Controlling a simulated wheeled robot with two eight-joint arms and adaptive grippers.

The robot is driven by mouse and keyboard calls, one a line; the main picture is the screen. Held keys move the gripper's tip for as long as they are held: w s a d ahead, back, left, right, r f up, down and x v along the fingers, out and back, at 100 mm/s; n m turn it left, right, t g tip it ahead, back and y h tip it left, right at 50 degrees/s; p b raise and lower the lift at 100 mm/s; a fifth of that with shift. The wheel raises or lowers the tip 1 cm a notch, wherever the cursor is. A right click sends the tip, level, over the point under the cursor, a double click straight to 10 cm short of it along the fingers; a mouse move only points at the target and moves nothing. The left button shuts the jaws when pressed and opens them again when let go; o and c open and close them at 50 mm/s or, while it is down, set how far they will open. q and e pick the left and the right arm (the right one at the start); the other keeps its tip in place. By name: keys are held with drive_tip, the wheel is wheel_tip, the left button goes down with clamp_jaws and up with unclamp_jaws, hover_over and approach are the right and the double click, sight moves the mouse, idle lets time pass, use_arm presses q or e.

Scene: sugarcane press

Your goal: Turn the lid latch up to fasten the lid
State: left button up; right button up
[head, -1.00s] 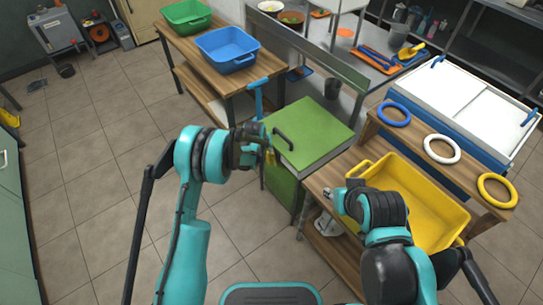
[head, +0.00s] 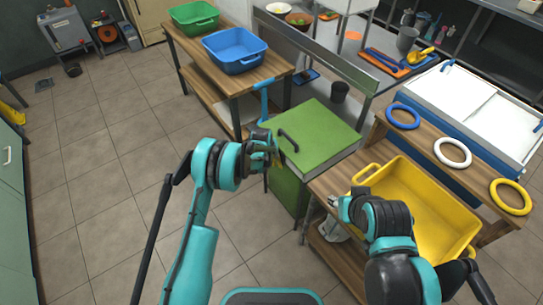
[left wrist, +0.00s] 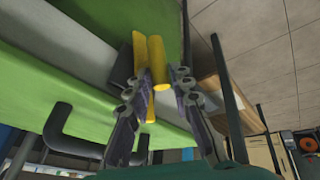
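The green lid (head: 318,140) lies flat and closed on the green press box, with a dark bar handle (head: 288,139) on its near left side. The yellow latch (left wrist: 157,62) is on the box's front at the lid's edge; in the head view my left gripper mostly hides it. My left gripper (head: 270,150) is at that front edge. In the left wrist view its fingers (left wrist: 163,78) are apart, with the yellow latch between them, close to one finger; firm contact cannot be told. My right gripper (head: 334,201) is over the wooden table, its fingers too small to read.
A yellow tray (head: 452,248) stands on the wooden table right of the press, beside my right arm. Blue (head: 403,117), white (head: 453,153) and yellow (head: 511,197) rings lie behind it. Blue (head: 236,66) and green (head: 193,27) tubs stand at the back left.

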use_arm(q)
clamp_jaws()
drive_tip(key=shift+s+d+t+y, duration=0.3)
drive_tip(key=shift+t+y, duration=0.1)
drive_tip(key=shift+t, duration=0.3)
drive_tip(key=shift+s+m+t+y, duration=0.2)
drive_tip(key=shift+m+t+y, duration=0.3)
drive_tip(key=shift+t, duration=0.4)
drive_tip(key=shift+o, duration=1.8)
unclamp_jaws()
drive_tip(key=v, duration=1.2)
drive_tip(key=shift+w+d, duration=0.1)
